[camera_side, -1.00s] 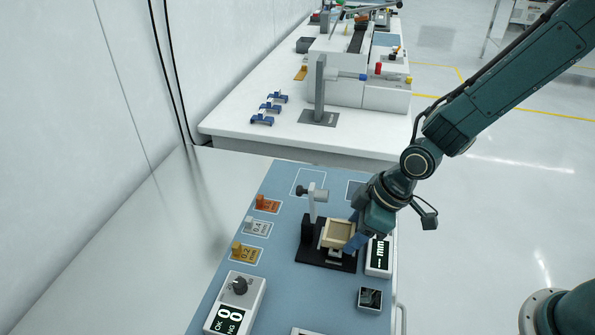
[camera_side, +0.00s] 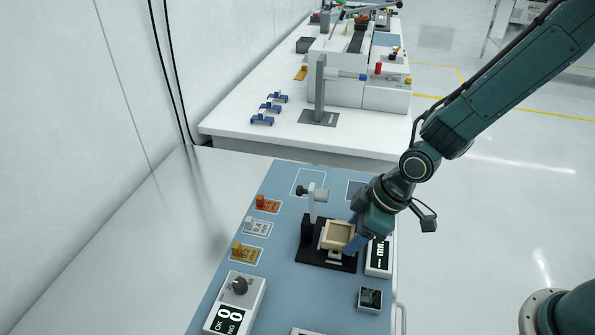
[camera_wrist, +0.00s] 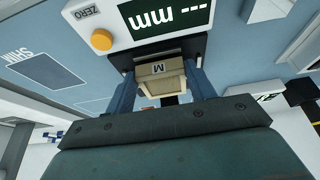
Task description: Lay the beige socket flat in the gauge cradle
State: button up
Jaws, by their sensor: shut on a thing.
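The beige socket (camera_side: 338,234) is a square, open frame at the gauge cradle in the side view. In the wrist view the socket (camera_wrist: 160,76) shows a face marked "M" between two blue fingers. My gripper (camera_wrist: 162,88) is shut on it. In the side view my gripper (camera_side: 352,236) reaches in from the right, its blue fingers at the socket.
The gauge display (camera_side: 377,262) stands close at the right; its orange button (camera_wrist: 101,39) shows in the wrist view. Orange, grey and yellow shims (camera_side: 240,250) lie left. A dial box (camera_side: 238,290) and a small black bin (camera_side: 370,298) are in front.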

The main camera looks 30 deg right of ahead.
jog(key=shift+f, duration=0.4)
dwell(0.9)
jog(key=o, duration=0.8)
jog(key=shift+o, duration=0.2)
jog(key=shift+r, duration=0.1)
jog(key=shift+r, duration=0.9)
